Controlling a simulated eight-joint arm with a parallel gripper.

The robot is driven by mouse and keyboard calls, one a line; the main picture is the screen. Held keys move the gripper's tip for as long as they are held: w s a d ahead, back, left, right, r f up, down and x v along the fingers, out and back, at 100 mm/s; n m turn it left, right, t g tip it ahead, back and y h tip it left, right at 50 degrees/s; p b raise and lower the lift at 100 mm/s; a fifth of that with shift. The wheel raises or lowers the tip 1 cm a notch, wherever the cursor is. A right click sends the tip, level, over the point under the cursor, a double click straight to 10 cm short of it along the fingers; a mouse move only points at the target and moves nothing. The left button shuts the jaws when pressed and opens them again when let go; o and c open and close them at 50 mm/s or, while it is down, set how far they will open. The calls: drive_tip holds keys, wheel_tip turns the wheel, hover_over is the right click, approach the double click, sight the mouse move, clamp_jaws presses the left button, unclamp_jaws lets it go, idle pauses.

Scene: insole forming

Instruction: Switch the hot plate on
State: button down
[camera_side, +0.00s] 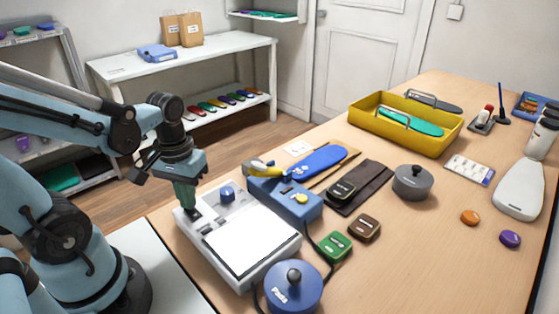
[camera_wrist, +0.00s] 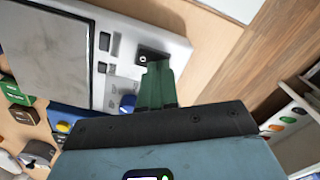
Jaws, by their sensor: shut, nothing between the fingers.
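The hot plate (camera_side: 232,272) is a white slab-like unit at the near left of the wooden table, with a bright white square heating surface (camera_side: 252,240). A blue knob (camera_side: 227,194) stands on its control strip; the knob also shows in the wrist view (camera_wrist: 127,102). A black rocker switch (camera_wrist: 152,55) sits near the strip's outer end. My gripper (camera_side: 190,207) points down at that end with its green fingers shut and empty. In the wrist view the fingertips (camera_wrist: 158,65) overlap the switch's edge. I cannot tell whether they touch it.
A yellow tray (camera_side: 400,132) stands farther back.

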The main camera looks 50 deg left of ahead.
drive_tip(key=shift+f, duration=0.35)
drive_tip(key=shift+r, duration=3.55)
drive_tip(key=w+d+r+m+t, duration=0.1)
drive_tip(key=w+d+m+t, duration=0.5)
drive_tip(key=w+t, duration=0.1)
drive_tip(key=shift+w+r, duration=0.2)
drive_tip(key=shift+w, duration=0.05)
